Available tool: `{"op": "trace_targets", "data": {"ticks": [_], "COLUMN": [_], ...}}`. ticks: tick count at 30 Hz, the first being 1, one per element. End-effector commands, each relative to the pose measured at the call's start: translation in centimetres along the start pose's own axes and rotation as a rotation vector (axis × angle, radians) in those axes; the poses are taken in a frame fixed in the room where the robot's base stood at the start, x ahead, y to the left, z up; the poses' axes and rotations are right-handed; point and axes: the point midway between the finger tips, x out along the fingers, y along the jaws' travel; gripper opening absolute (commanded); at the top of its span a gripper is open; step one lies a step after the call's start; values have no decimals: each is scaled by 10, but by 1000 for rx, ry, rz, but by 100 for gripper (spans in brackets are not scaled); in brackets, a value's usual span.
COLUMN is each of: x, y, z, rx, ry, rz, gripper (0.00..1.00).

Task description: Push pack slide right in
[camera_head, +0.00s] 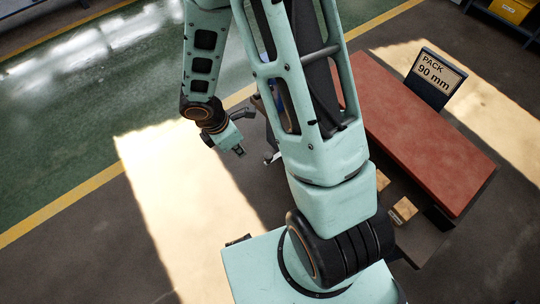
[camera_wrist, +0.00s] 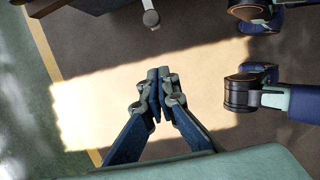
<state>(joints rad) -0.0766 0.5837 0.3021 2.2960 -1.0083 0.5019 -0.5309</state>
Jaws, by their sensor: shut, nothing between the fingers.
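A sign reading "PACK 90 mm" (camera_head: 438,76) stands at the far edge of a long red-topped machine part (camera_head: 420,120). I cannot tell for certain which part is the pack slide; much of the machine is hidden behind my arm. A small grey rounded knob (camera_head: 271,157) shows beside my arm, and a grey round-ended rod (camera_wrist: 151,18) shows at the top of the wrist view. My gripper (camera_head: 240,152) hangs left of the knob, apart from it. In the wrist view my gripper (camera_wrist: 157,74) is shut and empty, with the floor behind its fingertips.
Wooden blocks (camera_head: 404,209) lie at the near side of the red part. A yellow bin (camera_head: 511,10) sits on a shelf at the top right. A yellow line (camera_head: 60,212) borders the green floor at left. The sunlit floor (camera_head: 170,185) left of my gripper is clear.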

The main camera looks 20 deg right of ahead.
Motion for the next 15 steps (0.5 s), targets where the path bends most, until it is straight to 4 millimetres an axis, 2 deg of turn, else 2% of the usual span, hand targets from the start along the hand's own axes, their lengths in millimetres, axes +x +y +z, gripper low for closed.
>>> {"op": "trace_targets", "data": {"ticks": [1,8,15], "x": [8,25,75], "y": [-3,-5,-6], "z": [-4,-8,-9], "rx": [-33,-80,-79], "ry": [6,11,10], "rz": [-5,-5,-7], "gripper": [0,0,0]}}
